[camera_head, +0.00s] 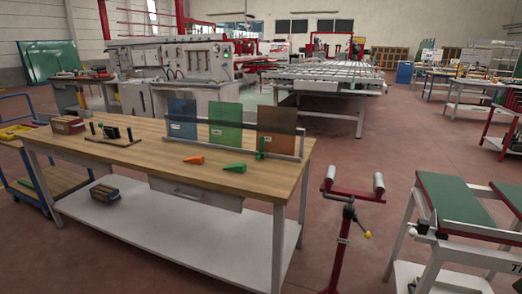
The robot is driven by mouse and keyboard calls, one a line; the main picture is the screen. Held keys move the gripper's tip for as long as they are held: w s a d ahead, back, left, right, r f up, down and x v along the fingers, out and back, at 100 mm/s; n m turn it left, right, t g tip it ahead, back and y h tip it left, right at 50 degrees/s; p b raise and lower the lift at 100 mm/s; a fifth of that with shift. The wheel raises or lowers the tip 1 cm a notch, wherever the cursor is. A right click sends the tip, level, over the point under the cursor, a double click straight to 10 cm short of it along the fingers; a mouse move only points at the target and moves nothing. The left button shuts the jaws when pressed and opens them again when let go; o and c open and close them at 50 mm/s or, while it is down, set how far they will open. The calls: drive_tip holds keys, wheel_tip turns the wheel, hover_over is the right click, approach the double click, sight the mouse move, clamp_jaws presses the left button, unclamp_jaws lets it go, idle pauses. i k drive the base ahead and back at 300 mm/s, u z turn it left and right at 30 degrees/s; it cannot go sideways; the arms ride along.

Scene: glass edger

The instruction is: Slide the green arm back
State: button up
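On the wooden workbench (100,141), a low rack (286,156) holds a blue panel (182,118), a green panel (225,124) and a brown panel (277,131) upright. A small green upright piece (261,147) stands at the rack in front of the brown panel; it may be the green arm, but it is too small to tell. A green wedge (235,167) and an orange wedge (194,160) lie in front of the rack. My gripper is not in view.
A red roller stand (345,192) is right of the bench, with a green-topped table (455,199) beyond it. A black device (110,131) and red box (67,125) sit at the bench's left. Floor (390,140) is clear behind the stand.

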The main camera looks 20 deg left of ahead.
sight(261, 153)
drive_tip(key=u, duration=0.65)
drive_tip(key=i, duration=0.65)
drive_tip(key=u, duration=1)
drive_tip(key=i, duration=1.5)
drive_tip(key=z, duration=0.85)
drive_tip(key=i, duration=0.35)
drive_tip(key=z, duration=0.2)
